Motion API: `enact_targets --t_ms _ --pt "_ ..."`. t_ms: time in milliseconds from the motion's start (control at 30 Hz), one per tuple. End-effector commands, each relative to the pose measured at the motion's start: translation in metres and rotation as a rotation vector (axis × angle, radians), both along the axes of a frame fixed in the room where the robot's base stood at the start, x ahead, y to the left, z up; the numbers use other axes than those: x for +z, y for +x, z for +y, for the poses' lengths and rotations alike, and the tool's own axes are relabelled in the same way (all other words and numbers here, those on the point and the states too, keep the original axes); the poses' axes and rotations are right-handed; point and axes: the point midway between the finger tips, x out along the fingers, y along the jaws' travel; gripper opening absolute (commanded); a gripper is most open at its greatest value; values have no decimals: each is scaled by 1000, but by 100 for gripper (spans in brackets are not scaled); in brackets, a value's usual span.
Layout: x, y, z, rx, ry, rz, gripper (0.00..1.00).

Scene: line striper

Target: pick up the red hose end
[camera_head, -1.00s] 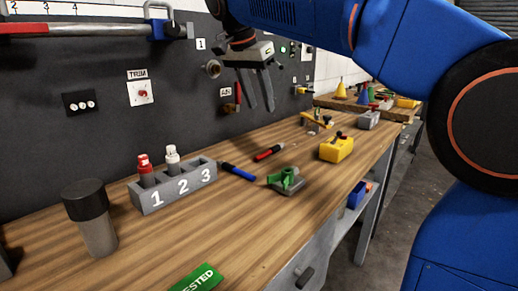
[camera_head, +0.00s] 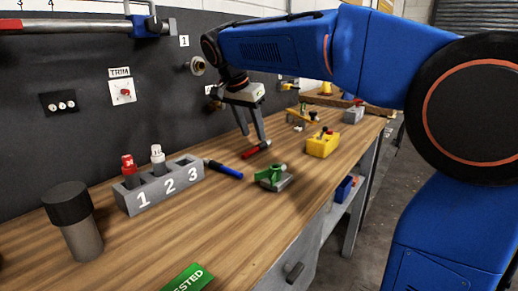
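A red hose end (camera_head: 254,151) with a dark tip lies on the wooden bench, right of a similar blue one (camera_head: 223,168). My gripper (camera_head: 254,137) points down just above the red one, its two fingers apart and nothing seen between them. The right fingertip appears close to the right part of the red piece; I cannot tell whether it touches.
A grey rack (camera_head: 162,186) numbered 1, 2, 3 holds a red-capped and a white-capped piece in slots 1 and 2; slot 3 looks empty. A green-and-grey clamp (camera_head: 274,178) and a yellow block (camera_head: 322,144) stand near. A dark-capped cylinder (camera_head: 76,222) stands left.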

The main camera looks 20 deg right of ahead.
Motion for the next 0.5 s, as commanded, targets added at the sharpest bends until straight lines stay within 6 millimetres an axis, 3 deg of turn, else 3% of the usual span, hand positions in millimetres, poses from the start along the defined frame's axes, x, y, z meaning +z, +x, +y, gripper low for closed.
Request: enact_targets --t_ms 500 --pt "-45 14 -20 0 -1 1 39"
